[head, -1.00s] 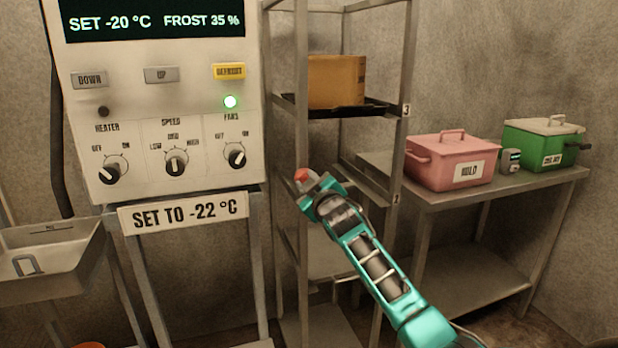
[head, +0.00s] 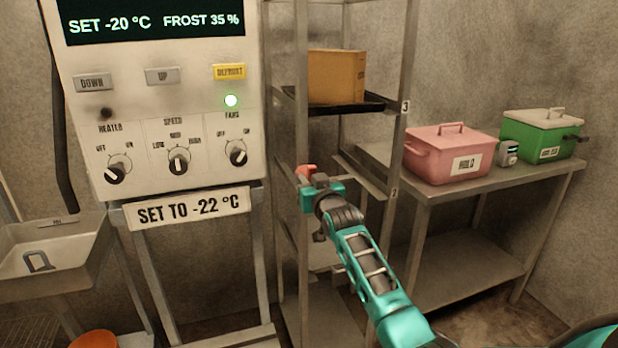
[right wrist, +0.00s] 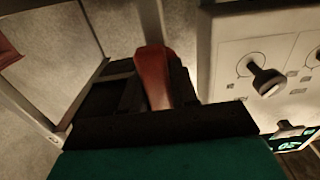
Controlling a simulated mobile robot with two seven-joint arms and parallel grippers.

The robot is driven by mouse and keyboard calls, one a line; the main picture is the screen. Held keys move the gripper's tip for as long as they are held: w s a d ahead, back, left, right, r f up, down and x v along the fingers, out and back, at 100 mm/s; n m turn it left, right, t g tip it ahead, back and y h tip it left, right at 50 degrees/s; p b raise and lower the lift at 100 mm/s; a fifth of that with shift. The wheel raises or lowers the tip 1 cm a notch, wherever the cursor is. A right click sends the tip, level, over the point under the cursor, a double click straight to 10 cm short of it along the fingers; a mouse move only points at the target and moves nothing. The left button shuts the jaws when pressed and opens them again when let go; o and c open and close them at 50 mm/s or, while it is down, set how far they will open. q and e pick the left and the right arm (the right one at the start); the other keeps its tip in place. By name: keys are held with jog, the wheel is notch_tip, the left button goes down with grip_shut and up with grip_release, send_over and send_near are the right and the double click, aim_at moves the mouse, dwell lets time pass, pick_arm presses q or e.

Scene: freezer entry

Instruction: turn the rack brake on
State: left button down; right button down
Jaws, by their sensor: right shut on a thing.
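The rack (head: 302,130) is a grey metal shelf frame right of the control panel. Its brake shows as a small red handle (head: 306,171) at the rack's front left post, below the shelf with the carton. My right gripper (head: 316,186) is at this handle. In the right wrist view the red handle (right wrist: 153,75) stands between the dark fingers (right wrist: 155,95), which are shut on it. The handle's lower part and pivot are hidden by the gripper, so its brake setting cannot be read. My left gripper is not in view.
The control panel (head: 160,120) stands close on the left. A carton (head: 336,76) sits on a dark tray on the rack. A pink box (head: 445,150) and a green box (head: 535,135) stand on the right table. A sink (head: 50,250) is far left.

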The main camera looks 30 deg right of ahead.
jog(key=shift+f, duration=0.1)
dwell(0.4)
jog(key=c, duration=1)
grip_release()
jog(key=shift+o, duration=0.2)
jog(key=v, duration=1.3)
jog(key=shift+p, duration=0.45)
jog(key=shift+d, duration=0.1)
jog(key=s+a+f+n+g+y, duration=0.2)
jog(key=s+a+f+g+y, duration=0.1)
jog(key=s+a+f, duration=0.7)
jog(key=s+a+f+n+g+y, duration=0.3)
jog(key=s+a+f, duration=0.6)
jog(key=s+f, duration=0.4)
notch_tip(320, 180, down, 2)
jog(key=shift+a+f+g, duration=0.15)
jog(key=shift+a+g, duration=0.15)
jog(key=shift+a, duration=0.1)
